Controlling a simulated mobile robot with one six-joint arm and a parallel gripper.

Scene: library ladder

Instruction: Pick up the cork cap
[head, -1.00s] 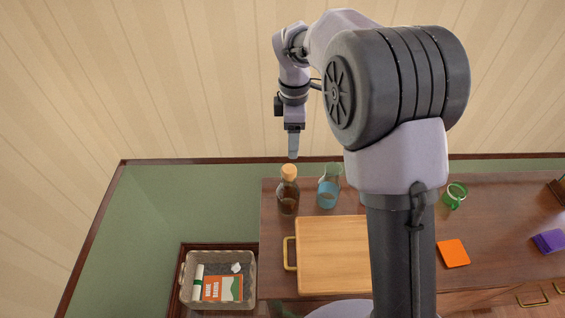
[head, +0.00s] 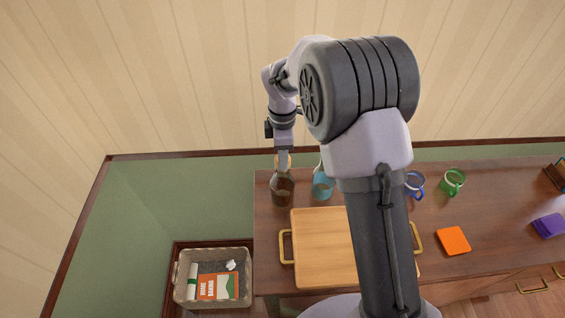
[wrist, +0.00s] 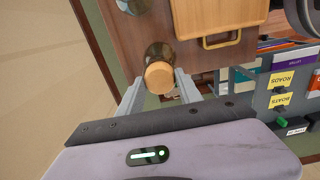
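The cork cap (wrist: 159,77) is a round tan stopper on top of a brown glass bottle (wrist: 160,53). In the head view the bottle (head: 283,190) stands upright at the counter's back left corner, and my gripper (head: 283,163) partly hides the cap. In the wrist view my gripper (wrist: 159,80) is open, with one finger on each side of the cap. Small gaps seem to show between the fingers and the cap; I cannot tell whether either one touches it.
A flask of blue liquid (head: 322,186) stands close to the right of the bottle. A wooden tray (head: 322,250) with brass handles lies in front. Blue (head: 414,183) and green (head: 453,181) mugs stand farther right. A basket (head: 178,292) sits lower left.

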